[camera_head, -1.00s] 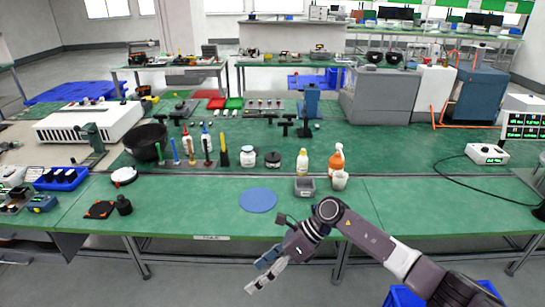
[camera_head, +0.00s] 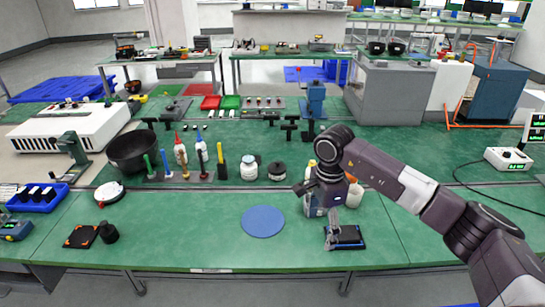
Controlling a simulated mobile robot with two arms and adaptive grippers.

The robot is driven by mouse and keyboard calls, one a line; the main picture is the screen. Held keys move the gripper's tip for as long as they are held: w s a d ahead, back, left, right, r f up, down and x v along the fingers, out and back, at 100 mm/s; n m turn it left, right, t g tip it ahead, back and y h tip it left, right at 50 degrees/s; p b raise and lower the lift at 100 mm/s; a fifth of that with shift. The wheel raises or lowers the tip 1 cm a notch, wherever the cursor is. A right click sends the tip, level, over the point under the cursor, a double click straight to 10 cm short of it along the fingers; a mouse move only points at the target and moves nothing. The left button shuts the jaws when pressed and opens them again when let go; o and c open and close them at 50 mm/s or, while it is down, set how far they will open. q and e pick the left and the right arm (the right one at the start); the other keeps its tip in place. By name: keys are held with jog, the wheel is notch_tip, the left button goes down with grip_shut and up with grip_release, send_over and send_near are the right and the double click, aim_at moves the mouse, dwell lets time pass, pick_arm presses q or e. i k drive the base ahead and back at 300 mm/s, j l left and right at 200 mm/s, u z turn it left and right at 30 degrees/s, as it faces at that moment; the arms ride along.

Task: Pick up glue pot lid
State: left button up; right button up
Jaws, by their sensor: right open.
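I cannot clearly pick out the glue pot lid. A white jar (camera_head: 249,169) with a pale top and a low dark round pot (camera_head: 277,171) stand side by side at the table's middle. Either could be the glue pot. My right gripper (camera_head: 334,236) is open and points down over the front of the green table, to the right of the blue disc (camera_head: 263,222). It is nearer to me than both jars and right of them. A flat black, blue-edged shape (camera_head: 348,237) shows beside its fingers. My left gripper is out of view.
A white cup (camera_head: 355,195) stands just right of my right wrist; bottles behind it are mostly hidden. Upright tools and glue bottles (camera_head: 181,152) stand left of the jars. A black bowl (camera_head: 133,150) is farther left. The front right tabletop is clear.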

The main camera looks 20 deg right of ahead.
aim_at(277, 167)
jog(key=i, duration=1.4)
